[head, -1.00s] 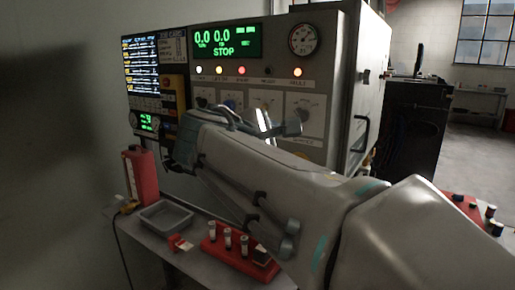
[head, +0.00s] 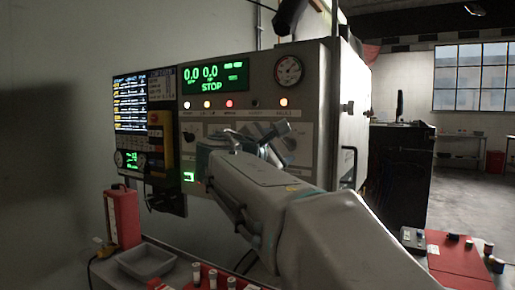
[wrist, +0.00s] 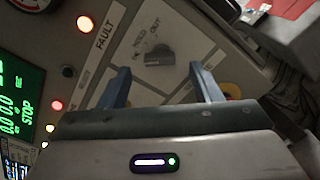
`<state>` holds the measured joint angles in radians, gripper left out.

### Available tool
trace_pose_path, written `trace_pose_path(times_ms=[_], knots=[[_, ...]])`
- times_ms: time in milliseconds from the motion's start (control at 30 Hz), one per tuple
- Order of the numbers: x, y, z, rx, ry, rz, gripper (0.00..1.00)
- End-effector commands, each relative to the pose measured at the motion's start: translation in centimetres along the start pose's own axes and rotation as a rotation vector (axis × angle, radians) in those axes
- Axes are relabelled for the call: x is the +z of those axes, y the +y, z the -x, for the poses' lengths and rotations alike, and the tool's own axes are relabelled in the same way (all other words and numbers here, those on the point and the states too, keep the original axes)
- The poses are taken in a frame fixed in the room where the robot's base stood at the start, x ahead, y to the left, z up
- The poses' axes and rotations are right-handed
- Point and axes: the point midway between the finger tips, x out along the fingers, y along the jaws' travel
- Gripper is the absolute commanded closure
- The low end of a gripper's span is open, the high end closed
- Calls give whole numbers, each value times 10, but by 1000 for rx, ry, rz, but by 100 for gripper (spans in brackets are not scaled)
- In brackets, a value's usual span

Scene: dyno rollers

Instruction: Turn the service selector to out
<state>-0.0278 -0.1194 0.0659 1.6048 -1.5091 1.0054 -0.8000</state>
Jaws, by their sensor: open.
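The service selector (wrist: 158,56) is a dark knob on a pale plate in the wrist view. A word that looks like OUT and another less legible label stand above it there. My gripper (wrist: 158,78) is open, with its two blue-grey fingers apart and pointing at the panel below the knob. Nothing is between the fingers, and I cannot tell how far they are from the panel. In the head view my gripper (head: 262,140) is in front of the lower right of the control panel and hides the selector there.
The grey control cabinet (head: 309,80) has a green STOP display (head: 215,75), a round gauge (head: 288,70) and a row of lamps. A screen (head: 130,105) is to its left. A red canister (head: 124,215) and a grey tray (head: 146,262) stand on the bench below.

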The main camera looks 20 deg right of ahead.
Motion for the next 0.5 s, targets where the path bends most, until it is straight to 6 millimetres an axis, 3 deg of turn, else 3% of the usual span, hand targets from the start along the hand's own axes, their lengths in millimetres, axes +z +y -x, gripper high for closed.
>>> trace_pose_path(times_ms=[200, 500], knots=[[0, 0, -32, 0, 0, -1, 42], [0, 0, -41, 0, 1, -1, 42]])
